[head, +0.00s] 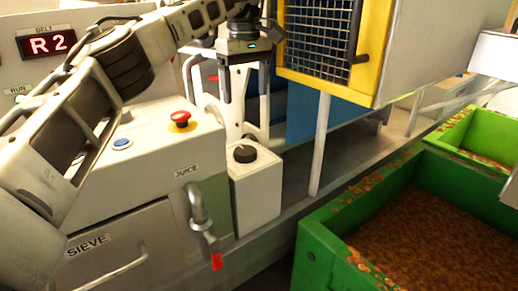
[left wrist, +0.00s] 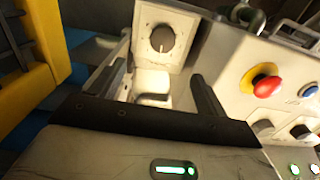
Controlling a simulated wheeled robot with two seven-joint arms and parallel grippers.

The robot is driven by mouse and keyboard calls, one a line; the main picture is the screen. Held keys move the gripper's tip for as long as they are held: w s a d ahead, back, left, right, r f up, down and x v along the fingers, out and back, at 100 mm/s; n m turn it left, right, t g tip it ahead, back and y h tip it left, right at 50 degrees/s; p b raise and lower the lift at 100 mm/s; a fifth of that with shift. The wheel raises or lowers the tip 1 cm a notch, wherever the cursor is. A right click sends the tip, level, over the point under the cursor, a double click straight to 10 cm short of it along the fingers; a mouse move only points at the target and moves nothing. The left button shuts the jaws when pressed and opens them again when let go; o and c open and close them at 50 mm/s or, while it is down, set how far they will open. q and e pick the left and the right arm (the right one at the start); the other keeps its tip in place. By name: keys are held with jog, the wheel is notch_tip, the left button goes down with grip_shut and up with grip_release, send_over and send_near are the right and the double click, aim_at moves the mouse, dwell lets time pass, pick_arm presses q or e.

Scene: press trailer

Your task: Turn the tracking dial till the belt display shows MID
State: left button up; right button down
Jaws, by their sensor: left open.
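The belt display (head: 46,44) at the upper left of the head view reads "R 2" in red. The tracking dial (head: 244,153) is a dark round knob on top of a pale box. It also shows in the left wrist view (left wrist: 162,38), with a light pointer line on its face. My left gripper (head: 244,98) points down above the dial, its fingers apart with nothing between them. In the left wrist view the open fingers (left wrist: 163,85) sit short of the dial, apart from it. My right gripper is not in view.
A red emergency button (head: 180,118) and a blue button (head: 122,143) are on the console beside the dial box. A yellow-framed mesh guard (head: 320,40) stands behind to the right. Green crates (head: 318,243) fill the lower right.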

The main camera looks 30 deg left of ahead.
aim_at(245, 150)
pick_arm(q)
jog(key=f, duration=0.5)
jog(key=f+b, duration=0.1)
jog(key=f, duration=0.4)
jog(key=s+f, duration=0.1)
jog(key=f, duration=0.3)
jog(key=shift+a+f+b, duration=0.1)
jog(key=shift+f+b, duration=0.25)
jog(key=shift+f, duration=0.05)
jog(key=shift+c, duration=0.2)
jog(key=c, duration=0.9)
